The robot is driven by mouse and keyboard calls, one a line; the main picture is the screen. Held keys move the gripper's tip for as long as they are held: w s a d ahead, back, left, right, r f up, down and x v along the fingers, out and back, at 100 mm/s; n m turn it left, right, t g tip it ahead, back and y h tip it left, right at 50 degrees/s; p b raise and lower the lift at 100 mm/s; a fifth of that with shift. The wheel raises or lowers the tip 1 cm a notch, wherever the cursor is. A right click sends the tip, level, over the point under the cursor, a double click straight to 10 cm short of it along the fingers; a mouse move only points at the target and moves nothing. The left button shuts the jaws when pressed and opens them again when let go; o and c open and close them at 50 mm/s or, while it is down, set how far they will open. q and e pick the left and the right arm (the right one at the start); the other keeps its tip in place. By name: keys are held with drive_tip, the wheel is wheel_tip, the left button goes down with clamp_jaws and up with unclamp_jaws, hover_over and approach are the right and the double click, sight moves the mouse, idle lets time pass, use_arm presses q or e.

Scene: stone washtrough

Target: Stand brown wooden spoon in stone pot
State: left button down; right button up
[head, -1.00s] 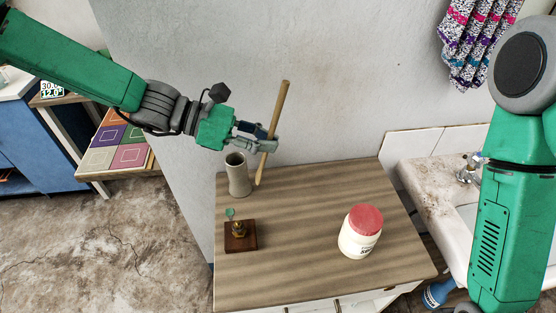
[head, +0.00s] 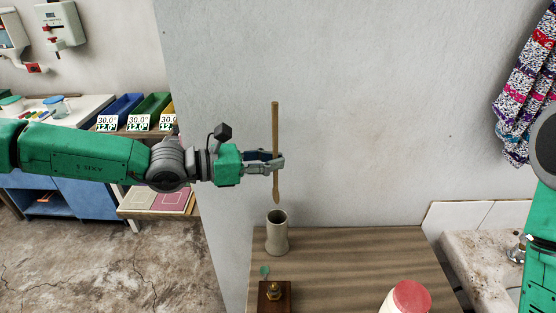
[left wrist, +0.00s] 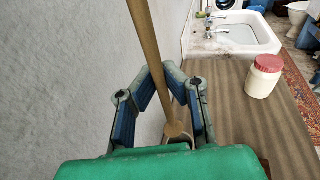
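The brown wooden spoon (head: 275,135) is upright in my left gripper (head: 277,163), its lower end above the mouth of the stone pot. In the left wrist view the spoon (left wrist: 150,60) runs between the fingers of the left gripper (left wrist: 168,100), which are closed around it. The stone pot (head: 277,236) is a grey-beige cylinder standing on the wooden top at its back left, its dark opening facing up. In the left wrist view the pot is mostly hidden behind the spoon and gripper. My right gripper is out of view.
A small wooden block with a brass piece (head: 274,294) stands in front of the pot. A white jar with a red lid (head: 408,297) is at the front right of the wooden cabinet top (head: 350,262). A wall rises close behind; a stone sink (head: 480,255) is at right.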

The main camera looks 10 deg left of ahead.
sight(274, 195)
use_arm(q)
drive_tip(key=shift+d+f+b, duration=0.2)
drive_tip(key=shift+f+b, duration=0.6)
drive_tip(key=shift+f, duration=0.5)
drive_tip(key=shift+d+f+b, duration=0.15)
drive_tip(key=shift+f+b, duration=0.65)
drive_tip(key=shift+f, duration=0.45)
drive_tip(key=shift+a+f+b, duration=0.1)
drive_tip(key=shift+f+b, duration=0.4)
drive_tip(key=shift+f, duration=0.15)
drive_tip(key=shift+a+f+b, duration=0.15)
drive_tip(key=shift+f+b, duration=0.2)
drive_tip(key=shift+f, duration=0.2)
drive_tip(key=shift+a+f+b, duration=0.15)
drive_tip(key=shift+f+b, duration=0.2)
drive_tip(key=shift+f, duration=0.15)
drive_tip(key=shift+d+f+b, duration=0.1)
drive_tip(key=shift+f+b, duration=0.35)
drive_tip(key=shift+f, duration=0.15)
drive_tip(key=shift+d+f+b, duration=0.2)
drive_tip(key=shift+f+b, duration=0.1)
drive_tip(key=shift+f, duration=0.15)
drive_tip(key=shift+a, duration=0.1)
